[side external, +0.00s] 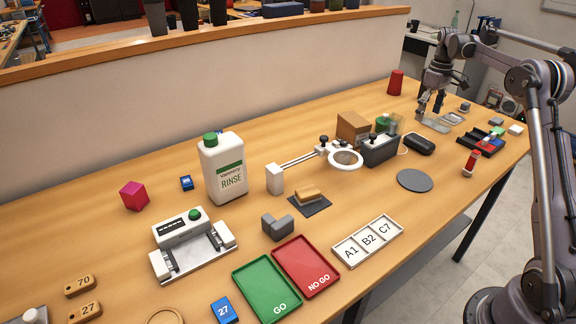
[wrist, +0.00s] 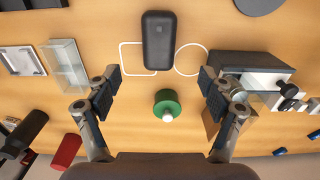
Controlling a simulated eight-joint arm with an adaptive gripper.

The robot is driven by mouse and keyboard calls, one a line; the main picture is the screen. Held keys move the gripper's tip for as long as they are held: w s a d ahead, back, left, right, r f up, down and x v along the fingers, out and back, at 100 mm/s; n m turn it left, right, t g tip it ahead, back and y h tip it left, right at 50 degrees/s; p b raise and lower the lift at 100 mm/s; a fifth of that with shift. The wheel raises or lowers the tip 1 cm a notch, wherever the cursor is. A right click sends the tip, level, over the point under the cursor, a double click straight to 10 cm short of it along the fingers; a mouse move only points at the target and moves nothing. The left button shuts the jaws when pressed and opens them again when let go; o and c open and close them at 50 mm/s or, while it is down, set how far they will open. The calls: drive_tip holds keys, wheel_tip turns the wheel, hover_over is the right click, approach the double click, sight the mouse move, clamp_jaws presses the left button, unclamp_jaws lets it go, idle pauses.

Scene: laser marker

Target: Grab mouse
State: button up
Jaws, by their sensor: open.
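The mouse (side external: 418,143) is a black rounded block lying on the table, right of the dark grey box. My gripper (side external: 430,107) is above the table at the back right, behind the mouse in the side view.
A green-topped container (wrist: 167,103) stands between the fingers' bases in the wrist view. The dark grey box (wrist: 252,68) is close by the right finger and a clear tray (wrist: 66,66) by the left. A red cup (side external: 396,82) stands behind.

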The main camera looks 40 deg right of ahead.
sight(420, 139)
wheel_tip(420, 139, down, 10)
drive_tip(key=shift+d+r, duration=0.1)
drive_tip(key=c, duration=1.3)
